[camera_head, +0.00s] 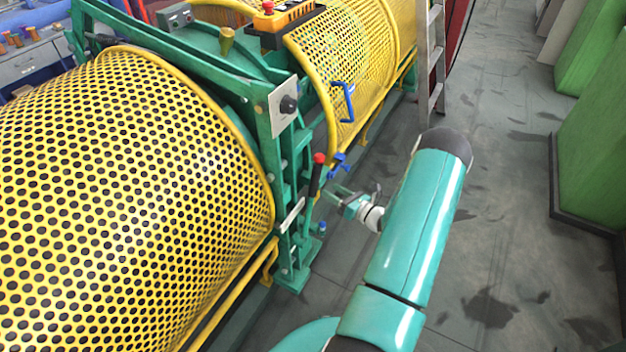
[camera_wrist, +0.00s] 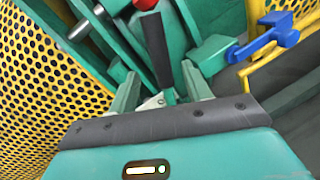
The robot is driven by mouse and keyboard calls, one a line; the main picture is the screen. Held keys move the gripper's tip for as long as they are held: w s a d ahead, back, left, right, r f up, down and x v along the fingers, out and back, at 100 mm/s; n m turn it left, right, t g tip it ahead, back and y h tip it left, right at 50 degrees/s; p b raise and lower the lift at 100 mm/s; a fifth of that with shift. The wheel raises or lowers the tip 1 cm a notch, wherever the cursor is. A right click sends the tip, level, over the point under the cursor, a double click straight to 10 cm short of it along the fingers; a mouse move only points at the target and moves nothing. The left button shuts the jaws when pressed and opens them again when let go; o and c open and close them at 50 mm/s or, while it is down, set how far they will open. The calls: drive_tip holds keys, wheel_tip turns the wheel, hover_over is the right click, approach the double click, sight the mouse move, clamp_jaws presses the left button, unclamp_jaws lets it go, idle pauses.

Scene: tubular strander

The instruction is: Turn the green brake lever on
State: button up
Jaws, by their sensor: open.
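The brake lever has a red knob (camera_head: 319,158), a black grip (camera_head: 315,180) and a green lower shaft. It stands upright on the side of the green machine frame (camera_head: 292,215). In the wrist view the black grip (camera_wrist: 159,48) rises from between my fingers, and the red knob (camera_wrist: 145,4) is cut by the top edge. My gripper (camera_head: 338,192) is just right of the lever, and it also shows in the wrist view (camera_wrist: 161,75). Its two fingers are apart, one on each side of the lever's lower part. I cannot tell whether either finger touches it.
A yellow perforated guard (camera_head: 120,190) fills the left. A blue latch (camera_head: 340,163) sits close to the lever, and a blue handle (camera_head: 345,102) is above it. A ladder (camera_head: 431,60) leans behind. The grey floor (camera_head: 500,230) at right is clear up to green cabinets (camera_head: 595,150).

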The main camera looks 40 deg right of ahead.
sight(315, 180)
drive_tip(key=w, duration=0.5)
drive_tip(key=w+a, duration=0.1)
drive_tip(key=w, duration=0.2)
drive_tip(key=shift+w+a, duration=0.1)
drive_tip(key=shift+w, duration=0.1)
drive_tip(key=shift+c, duration=0.4)
clamp_jaws()
